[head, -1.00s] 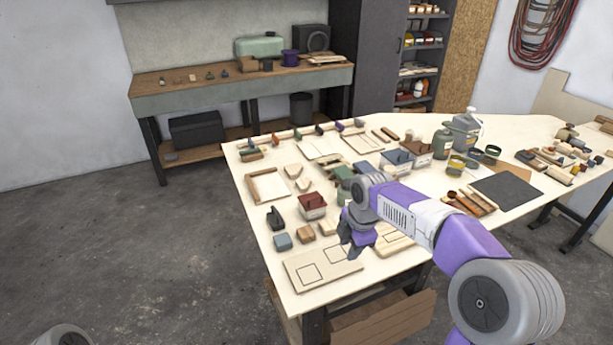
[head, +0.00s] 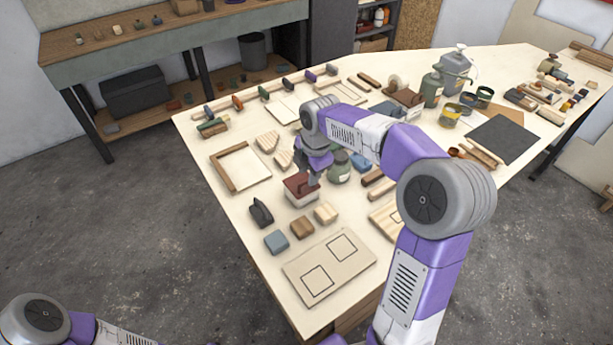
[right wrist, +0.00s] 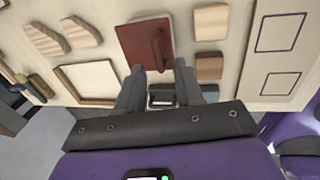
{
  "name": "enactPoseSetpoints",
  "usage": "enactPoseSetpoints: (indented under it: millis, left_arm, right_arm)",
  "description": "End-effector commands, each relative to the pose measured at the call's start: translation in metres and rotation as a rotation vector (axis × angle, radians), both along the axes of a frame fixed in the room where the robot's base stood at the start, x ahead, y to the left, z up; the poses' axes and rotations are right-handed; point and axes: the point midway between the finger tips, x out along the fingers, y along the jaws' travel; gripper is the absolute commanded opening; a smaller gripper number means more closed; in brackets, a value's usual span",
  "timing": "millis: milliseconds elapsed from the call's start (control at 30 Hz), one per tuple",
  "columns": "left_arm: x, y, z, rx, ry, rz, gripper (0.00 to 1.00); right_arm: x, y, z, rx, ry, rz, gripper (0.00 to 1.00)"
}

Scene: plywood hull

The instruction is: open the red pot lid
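The red lid (head: 297,185) sits on a pale pot (head: 303,200) near the middle of the table's left part. In the right wrist view the lid (right wrist: 138,42) is a red rectangle with a raised red handle (right wrist: 158,46). My right gripper (head: 314,178) is at the lid's right side in the head view and hides part of it. In the right wrist view its two fingers (right wrist: 160,68) are apart, with their tips near the lid's lower edge and nothing held between them. Contact cannot be told. My left gripper is out of view.
A black object (head: 261,211), a blue-grey block (head: 277,242) and wooden blocks (head: 302,228) lie close to the pot. A green jar (head: 340,168) stands just right of it. A board with two drawn squares (head: 328,266) lies at the front. A wooden frame (head: 222,172) lies left.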

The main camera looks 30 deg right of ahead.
Motion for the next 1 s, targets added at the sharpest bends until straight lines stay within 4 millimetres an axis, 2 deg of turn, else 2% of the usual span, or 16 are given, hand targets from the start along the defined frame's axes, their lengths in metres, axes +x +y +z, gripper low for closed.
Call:
enactPoseSetpoints:
  millis: [33, 200, 500, 533, 767, 1000]
  left_arm:
    - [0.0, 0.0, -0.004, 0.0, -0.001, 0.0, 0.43]
    - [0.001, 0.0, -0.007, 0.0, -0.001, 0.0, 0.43]
    - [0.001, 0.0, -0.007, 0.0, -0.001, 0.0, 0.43]
    - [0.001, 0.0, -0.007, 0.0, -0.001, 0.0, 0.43]
    - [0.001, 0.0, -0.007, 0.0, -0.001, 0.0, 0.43]
    - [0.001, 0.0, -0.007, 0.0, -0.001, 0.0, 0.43]
  right_arm:
    - [0.001, 0.0, -0.01, 0.001, 0.003, 0.0, 0.36]
    - [0.005, 0.0, -0.024, 0.0, 0.0, -0.001, 0.36]
    - [0.005, 0.0, -0.027, 0.0, 0.0, -0.001, 0.36]
    - [0.005, 0.0, -0.026, 0.0, 0.0, -0.001, 0.34]
    - [0.005, 0.0, -0.026, 0.0, 0.0, -0.001, 0.0]
    - [0.005, 0.0, -0.026, 0.0, 0.0, -0.001, 0.0]
